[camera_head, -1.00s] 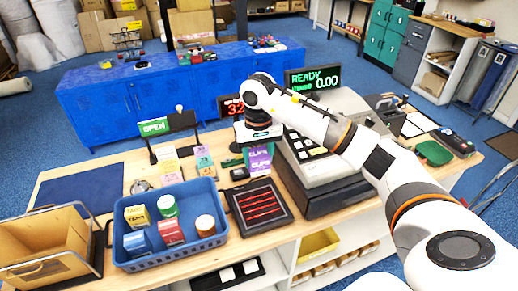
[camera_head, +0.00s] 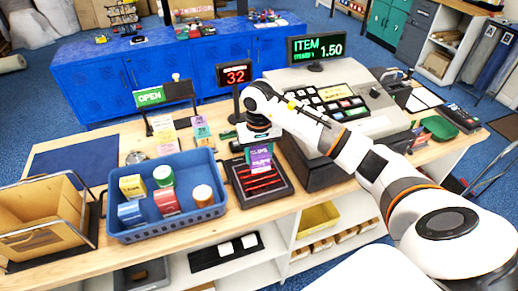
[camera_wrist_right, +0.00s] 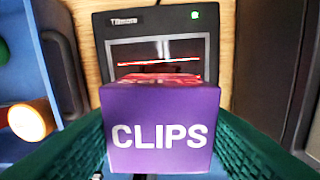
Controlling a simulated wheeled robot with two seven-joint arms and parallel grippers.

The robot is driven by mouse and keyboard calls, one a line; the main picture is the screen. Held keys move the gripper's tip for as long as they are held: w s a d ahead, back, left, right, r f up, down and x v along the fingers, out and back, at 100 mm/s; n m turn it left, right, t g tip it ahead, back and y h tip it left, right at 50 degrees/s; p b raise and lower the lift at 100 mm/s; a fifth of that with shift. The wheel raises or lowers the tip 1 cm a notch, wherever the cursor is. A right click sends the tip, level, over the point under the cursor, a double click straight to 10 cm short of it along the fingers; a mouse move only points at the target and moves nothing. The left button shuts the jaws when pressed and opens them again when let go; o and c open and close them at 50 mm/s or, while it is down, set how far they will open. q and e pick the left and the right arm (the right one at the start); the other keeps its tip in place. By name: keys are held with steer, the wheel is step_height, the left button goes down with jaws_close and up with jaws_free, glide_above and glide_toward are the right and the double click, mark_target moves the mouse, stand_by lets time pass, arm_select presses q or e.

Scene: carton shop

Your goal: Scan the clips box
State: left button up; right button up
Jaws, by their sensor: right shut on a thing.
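The purple clips box (camera_head: 261,159) is in my right gripper (camera_head: 259,146), over the black scanner (camera_head: 272,191) with red lines in its window. In the right wrist view the clips box (camera_wrist_right: 160,128) shows its CLIPS label between two green fingers, and the scanner (camera_wrist_right: 205,50) with a green light lies beyond it. The gap between box and scanner is hard to judge. The register display (camera_head: 318,47) reads ITEM 1.50. My left gripper is not in view.
A blue basket (camera_head: 208,213) with several small boxes and tubs stands left of the scanner. The cash register (camera_head: 330,95) stands at the right.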

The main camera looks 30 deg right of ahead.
step_height(320, 180, up, 12)
steer(key=p, duration=0.5)
steer(key=shift+p, duration=0.4)
